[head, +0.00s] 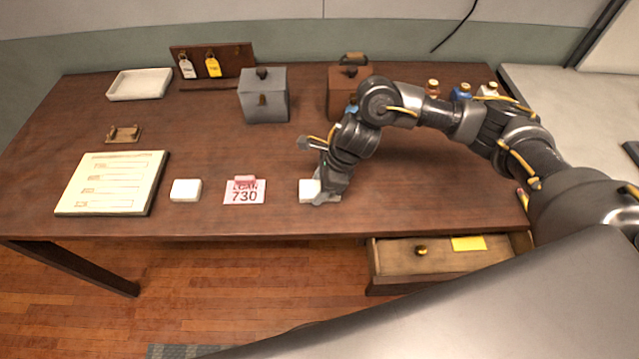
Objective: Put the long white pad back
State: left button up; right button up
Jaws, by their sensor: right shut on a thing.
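My right gripper (322,196) reaches down to the front middle of the wooden desk and is shut on a white pad (308,189). The gripper covers the right part of this pad, so its full length is hidden. The pad looks level and is at or very close to the desk top; I cannot tell whether it touches. A second white pad (185,190), short and squarish, lies on the desk further left, beside the ledger board. My left gripper is not in view.
A LOAN 730 card (245,192) lies between the two pads. The ledger board (110,184) is at front left. A white tray (139,84), a grey box (263,95) and a brown box (342,92) stand behind. An open drawer (395,260) juts out below the desk's front edge.

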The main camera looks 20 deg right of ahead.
jog(key=shift+f, duration=0.1)
jog(key=o, duration=0.9)
jog(key=shift+o, duration=0.2)
jog(key=shift+r, duration=0.25)
jog(key=b+v, duration=0.1)
jog(key=v, duration=1)
jog(key=shift+d+r+b, duration=0.2)
jog(key=shift+r+b, duration=0.1)
jog(key=shift+r, duration=0.1)
jog(key=shift+r, duration=0.1)
